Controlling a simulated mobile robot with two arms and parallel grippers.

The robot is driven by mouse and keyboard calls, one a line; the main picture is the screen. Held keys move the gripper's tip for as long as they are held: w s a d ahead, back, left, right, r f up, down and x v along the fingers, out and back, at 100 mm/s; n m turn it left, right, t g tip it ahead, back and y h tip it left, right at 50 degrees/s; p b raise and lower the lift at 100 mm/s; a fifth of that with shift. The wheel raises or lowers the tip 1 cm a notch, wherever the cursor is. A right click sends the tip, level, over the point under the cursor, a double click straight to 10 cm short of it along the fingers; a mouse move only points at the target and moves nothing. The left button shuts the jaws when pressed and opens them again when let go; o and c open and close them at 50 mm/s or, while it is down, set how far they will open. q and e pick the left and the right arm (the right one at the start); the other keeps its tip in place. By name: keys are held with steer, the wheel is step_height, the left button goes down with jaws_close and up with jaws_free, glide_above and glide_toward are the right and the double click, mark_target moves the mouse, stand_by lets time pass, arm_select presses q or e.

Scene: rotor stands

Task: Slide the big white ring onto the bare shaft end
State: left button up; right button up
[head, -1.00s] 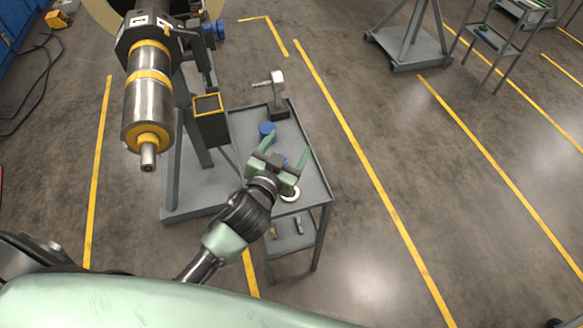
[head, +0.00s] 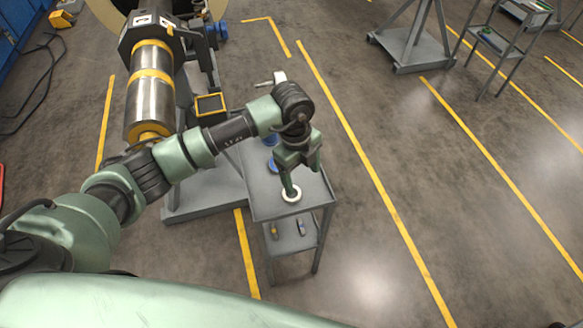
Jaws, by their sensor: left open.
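The big white ring (head: 291,200) lies flat on the grey cart top (head: 262,205), near its front edge. My left gripper (head: 303,181) points down over the cart with its jaws open and nothing between them. One fingertip overlaps the ring's opening in the picture; I cannot tell whether it is inside or above it. The other finger is to the right of the ring. The rotor shaft (head: 148,97) is a silver cylinder with yellow bands at upper left. My right gripper is not in view.
Blue parts (head: 270,138) and a grey stand with a pale head (head: 279,77) are on the cart, partly behind my arm. Small items lie on its lower shelf (head: 287,240). The rotor's grey base (head: 200,200) is left of the cart.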

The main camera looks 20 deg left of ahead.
mark_target(287, 200)
arm_select(q)
steer(key=shift+n+y, duration=0.3)
steer(key=shift+y, duration=0.4)
steer(key=a+f+b, duration=0.1)
steer(key=f+b, duration=0.1)
steer(key=f, duration=0.1)
steer(key=a+f+b, duration=0.1)
steer(key=f+b, duration=0.4)
steer(key=f, duration=0.1)
steer(key=shift+w+a+f, duration=0.3)
steer(key=shift+a, duration=0.1)
